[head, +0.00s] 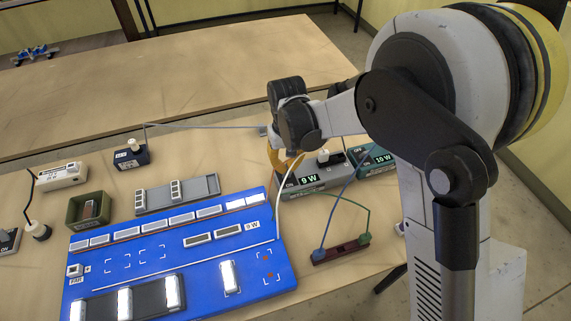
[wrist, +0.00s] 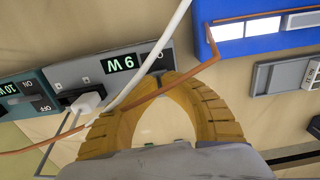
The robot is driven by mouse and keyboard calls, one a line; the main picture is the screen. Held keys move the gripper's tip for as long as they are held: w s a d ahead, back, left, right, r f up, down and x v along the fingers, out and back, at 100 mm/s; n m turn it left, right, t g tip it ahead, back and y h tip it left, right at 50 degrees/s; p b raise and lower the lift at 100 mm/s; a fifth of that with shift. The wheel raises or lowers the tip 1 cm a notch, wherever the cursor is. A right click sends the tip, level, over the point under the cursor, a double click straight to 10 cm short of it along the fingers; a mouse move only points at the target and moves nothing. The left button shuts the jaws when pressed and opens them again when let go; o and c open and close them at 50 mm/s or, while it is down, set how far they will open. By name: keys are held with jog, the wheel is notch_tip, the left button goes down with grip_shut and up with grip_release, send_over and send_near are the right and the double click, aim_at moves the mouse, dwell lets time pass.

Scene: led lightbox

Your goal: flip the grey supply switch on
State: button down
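The grey supply (head: 318,184), marked 9 W, stands behind the right end of the blue board. It also shows in the wrist view (wrist: 83,68), upside down, with a white plug in its dark socket. My gripper (head: 285,168) is low at its left end; my wrist hides part of that area. In the wrist view, the yellow fingers of my gripper (wrist: 170,79) bow around an empty space, and their tips look close together at the supply's edge. A white cable and an orange wire cross in front of the tips. The switch's setting cannot be made out.
The blue board (head: 185,250) fills the front. A teal 10 W supply (head: 374,160) stands right of the grey one. A dark red terminal strip (head: 341,249) with blue and green wires lies in front. A grey tray (head: 205,188) lies behind the board.

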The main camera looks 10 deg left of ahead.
jog(key=shift+w+a, duration=0.35)
jog(key=shift+w, duration=0.15)
notch_tip(320, 180, up, 7)
jog(key=p, duration=0.4)
dwell(0.4)
jog(key=s+d+r+m+t+y+b, duration=0.1)
jog(key=s+d+r, duration=0.1)
jog(key=d+r, duration=0.5)
jog(key=s+d+r+m+t+b, duration=0.1)
jog(key=d+r+m+t, duration=0.1)
jog(key=d+r, duration=0.5)
jog(key=s+d+m+t+b, duration=0.1)
jog(key=s+d+t, duration=0.1)
jog(key=s+d, duration=0.4)
jog(key=s+d+f+m+t+h, duration=0.1)
jog(key=s+d+m+t, duration=0.1)
jog(key=s+d, duration=0.5)
jog(key=d, duration=0.5)
jog(key=shift+f+b, duration=0.15)
jog(key=shift+b, duration=0.25)
